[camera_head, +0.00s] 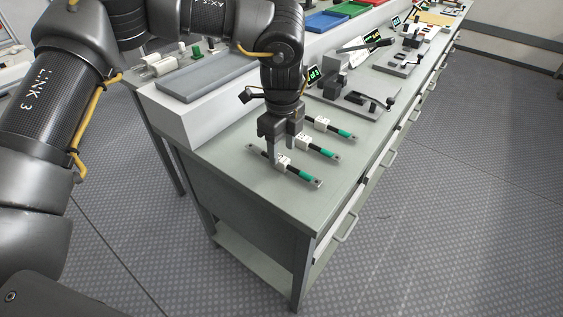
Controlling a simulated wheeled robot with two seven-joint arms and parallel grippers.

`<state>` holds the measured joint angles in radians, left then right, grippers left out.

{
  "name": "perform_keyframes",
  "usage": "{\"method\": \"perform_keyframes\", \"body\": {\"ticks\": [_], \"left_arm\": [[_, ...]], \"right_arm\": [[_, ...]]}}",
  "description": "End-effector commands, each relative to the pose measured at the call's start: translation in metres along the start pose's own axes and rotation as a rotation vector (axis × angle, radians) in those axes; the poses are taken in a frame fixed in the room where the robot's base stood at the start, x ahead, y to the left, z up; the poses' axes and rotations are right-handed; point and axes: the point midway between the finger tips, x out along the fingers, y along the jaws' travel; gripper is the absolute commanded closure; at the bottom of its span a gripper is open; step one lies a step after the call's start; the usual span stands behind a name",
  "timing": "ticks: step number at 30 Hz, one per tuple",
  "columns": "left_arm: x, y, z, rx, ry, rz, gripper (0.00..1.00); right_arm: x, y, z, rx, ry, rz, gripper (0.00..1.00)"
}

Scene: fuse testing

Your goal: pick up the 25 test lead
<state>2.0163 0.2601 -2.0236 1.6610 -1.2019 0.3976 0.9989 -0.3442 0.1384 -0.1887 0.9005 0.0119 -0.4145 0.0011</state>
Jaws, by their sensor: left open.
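Three rod-like test leads lie side by side on the bench top, each black with a green band and a white tag. The nearest test lead (304,174) is under my left gripper, a middle one (326,154) lies behind it, and the far one (341,132) is farther back. The tag numbers are too small to read, so I cannot tell which is 25. My left gripper (279,157) is open and points down at the white tag of the nearest lead. Its fingers hide part of that lead; I cannot tell if they touch it. My right gripper is not in view.
A grey tray (207,78) sits on a raised white ledge behind the leads. A grey test fixture (352,98) with a small display stands farther along the bench. The bench top (310,200) is clear near its front corner. Drawer handles stick out along the right side.

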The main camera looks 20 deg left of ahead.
Motion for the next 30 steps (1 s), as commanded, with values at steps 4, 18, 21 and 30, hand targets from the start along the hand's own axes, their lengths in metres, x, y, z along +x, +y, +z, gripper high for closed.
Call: {"method": "perform_keyframes", "body": {"ticks": [4,18,21,30], "left_arm": [[0.023,0.002,-0.001,0.0,0.0,0.004,0.51],[0.041,0.001,0.0,0.0,-0.001,0.002,0.57],[0.041,0.001,0.0,0.0,-0.001,0.002,0.71],[0.04,0.001,0.0,0.0,-0.001,0.001,1.0]], "right_arm": [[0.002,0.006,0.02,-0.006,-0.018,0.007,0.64],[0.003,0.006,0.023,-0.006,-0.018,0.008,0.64],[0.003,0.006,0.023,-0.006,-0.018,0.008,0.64],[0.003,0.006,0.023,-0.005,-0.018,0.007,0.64]]}}
